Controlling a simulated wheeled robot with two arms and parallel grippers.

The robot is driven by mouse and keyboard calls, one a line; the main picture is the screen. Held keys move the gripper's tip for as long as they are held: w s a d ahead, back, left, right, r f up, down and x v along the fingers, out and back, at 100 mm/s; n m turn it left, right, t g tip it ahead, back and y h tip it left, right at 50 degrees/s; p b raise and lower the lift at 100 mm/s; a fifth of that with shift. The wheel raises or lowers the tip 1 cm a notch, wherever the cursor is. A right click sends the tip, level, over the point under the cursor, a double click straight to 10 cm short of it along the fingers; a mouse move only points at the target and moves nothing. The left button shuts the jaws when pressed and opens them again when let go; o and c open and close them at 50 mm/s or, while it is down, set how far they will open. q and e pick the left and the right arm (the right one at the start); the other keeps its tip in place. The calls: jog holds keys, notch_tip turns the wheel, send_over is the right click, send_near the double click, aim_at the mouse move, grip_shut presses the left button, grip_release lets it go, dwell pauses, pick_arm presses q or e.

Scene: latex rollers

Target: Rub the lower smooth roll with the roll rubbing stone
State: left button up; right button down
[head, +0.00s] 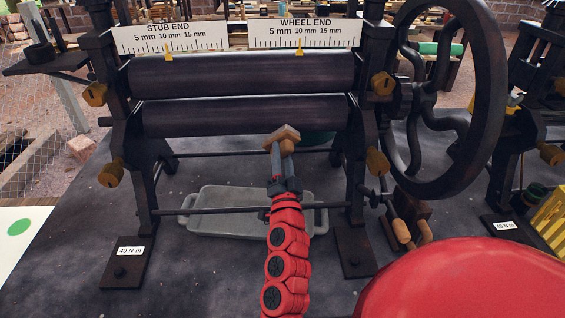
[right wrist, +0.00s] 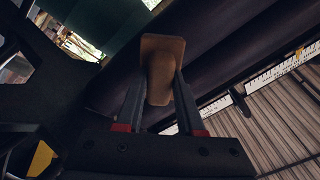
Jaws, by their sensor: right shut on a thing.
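The lower smooth roll (head: 240,116) lies level under the upper roll (head: 240,74) in a dark frame; it also shows in the right wrist view. My right gripper (head: 280,150) is in front of the lower roll, right of its middle. It is shut on a tan block, the rubbing stone (head: 284,134). In the right wrist view the stone (right wrist: 161,68) sits between the two fingers (right wrist: 158,90), close to the dark roll. I cannot tell whether the stone touches the roll. My left gripper is not in view.
A large handwheel (head: 495,90) stands at the right of the frame. A grey tray (head: 225,198) lies below the rolls. A thin tie rod (head: 235,210) crosses in front. Two white scales (head: 170,37) stand above the upper roll. A red rounded shape fills the lower right.

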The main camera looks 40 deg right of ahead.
aim_at(266, 148)
jog(key=shift+x, duration=1.05)
dwell(0.5)
jog(key=shift+w+a+r+p, duration=0.1)
jog(key=shift+w+a+p, duration=0.3)
jog(key=shift+a, duration=0.25)
jog(key=shift+w+a+p, duration=0.3)
jog(key=shift+a+p, duration=0.1)
jog(key=shift+a, duration=0.25)
jog(key=shift+w+a, duration=0.25)
jog(key=shift+a, duration=0.2)
jog(key=shift+w+d, duration=0.1)
jog(key=shift+s+d+b, duration=0.5)
jog(key=shift+d+b, duration=0.1)
jog(key=shift+d, duration=0.1)
jog(key=shift+s+d+b, duration=0.45)
jog(key=shift+d+b, duration=0.05)
jog(key=shift+d, duration=0.25)
jog(key=shift+s+d+r, duration=0.1)
jog(key=shift+d, duration=0.2)
